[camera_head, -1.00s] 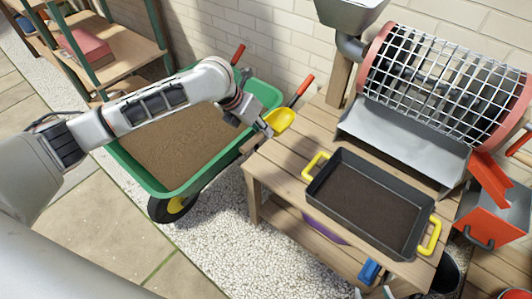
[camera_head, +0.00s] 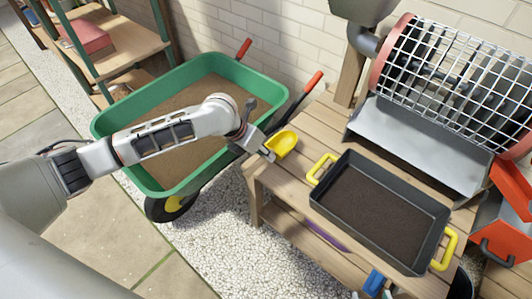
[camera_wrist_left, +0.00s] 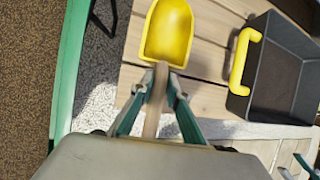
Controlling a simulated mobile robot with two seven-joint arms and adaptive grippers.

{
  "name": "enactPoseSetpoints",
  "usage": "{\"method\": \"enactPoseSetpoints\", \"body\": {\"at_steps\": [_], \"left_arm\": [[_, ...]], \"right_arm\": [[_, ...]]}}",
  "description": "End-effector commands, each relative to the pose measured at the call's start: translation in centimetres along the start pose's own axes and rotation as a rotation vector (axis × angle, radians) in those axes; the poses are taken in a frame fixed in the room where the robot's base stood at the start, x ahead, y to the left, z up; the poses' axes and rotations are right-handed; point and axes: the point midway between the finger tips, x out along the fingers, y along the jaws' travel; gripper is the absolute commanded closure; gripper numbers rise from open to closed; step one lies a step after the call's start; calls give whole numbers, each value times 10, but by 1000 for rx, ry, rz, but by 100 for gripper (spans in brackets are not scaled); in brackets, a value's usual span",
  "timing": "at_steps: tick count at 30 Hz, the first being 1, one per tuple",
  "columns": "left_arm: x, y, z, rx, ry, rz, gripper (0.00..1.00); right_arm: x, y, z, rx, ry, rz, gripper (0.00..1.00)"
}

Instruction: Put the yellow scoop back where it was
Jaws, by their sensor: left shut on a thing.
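The yellow scoop (camera_head: 282,145) is over the left end of the wooden bench (camera_head: 293,178), left of the black tray. My left gripper (camera_head: 268,154) is shut on its handle. In the left wrist view the scoop (camera_wrist_left: 167,32) points away from me, its wooden handle (camera_wrist_left: 154,100) between the two fingers of my left gripper (camera_wrist_left: 157,84). Its hollow looks empty. I cannot tell whether the scoop touches the bench top. Small pale parts at the bottom edge of the head view may be my right gripper (camera_head: 372,293); its jaws are not clear.
The black tray (camera_head: 327,203) with yellow handles holds dark soil on the bench. A green wheelbarrow (camera_head: 122,112) of brown material stands left. A mesh drum sieve (camera_head: 455,75) with a grey chute (camera_head: 410,150) is behind. Bare bench boards lie beside the scoop.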

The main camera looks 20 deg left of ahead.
Motion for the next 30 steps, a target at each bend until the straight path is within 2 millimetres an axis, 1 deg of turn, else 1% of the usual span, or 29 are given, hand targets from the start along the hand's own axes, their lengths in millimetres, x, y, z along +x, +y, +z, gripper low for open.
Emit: {"method": "enactPoseSetpoints", "body": {"at_steps": [5,6,7,17,20,23,25,28,30], "left_arm": [[0,1,0,0,0,1,100],[0,1,0,0,1,2,74],[0,1,0,0,1,2,68],[-2,0,0,0,0,1,68],[-8,0,2,1,-2,2,68],[-23,1,4,2,-7,4,68],[-37,0,6,4,-9,5,68],[-60,0,7,6,-11,6,68],[-74,0,7,4,-10,6,68]], "right_arm": [[0,1,2,-1,-3,2,60],[0,1,2,-2,-4,2,60],[1,1,2,-2,-5,3,60],[-1,1,7,0,-15,3,60],[-2,1,5,-3,-13,4,60],[-3,5,0,-12,-8,10,60],[-3,8,0,-22,-11,16,60],[-4,14,3,-41,-27,26,60],[-6,20,9,-55,-44,35,60]]}}
